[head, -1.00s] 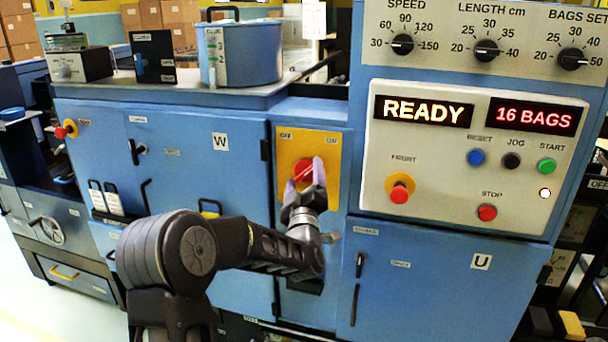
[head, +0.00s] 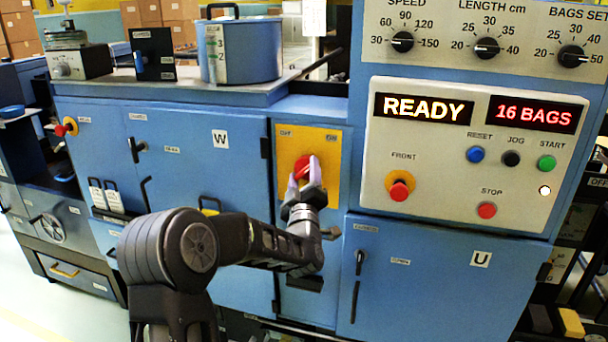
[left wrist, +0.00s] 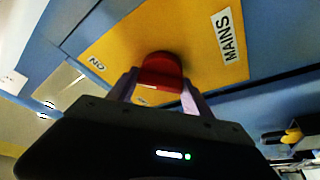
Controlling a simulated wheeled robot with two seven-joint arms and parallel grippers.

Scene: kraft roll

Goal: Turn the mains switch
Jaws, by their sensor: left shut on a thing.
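The mains switch is a red knob (head: 302,167) on a yellow plate (head: 325,140) marked OFF at the upper left and ON at the upper right. In the left wrist view the red knob (left wrist: 160,72) sits on the yellow plate (left wrist: 195,50), beside a MAINS label (left wrist: 229,36). My left gripper (head: 303,178) is at the plate from below, its two fingers on either side of the knob and shut on it. The fingers hide part of the knob, so its exact pointing is hard to tell. My right gripper is not in view.
The control panel (head: 440,225) to the right has lit READY and 16 BAGS displays and several buttons. Cabinet W (head: 200,200) is left of the plate, and cabinet U (head: 430,290) is below the panel. A blue glue pot (head: 240,50) stands on the top ledge.

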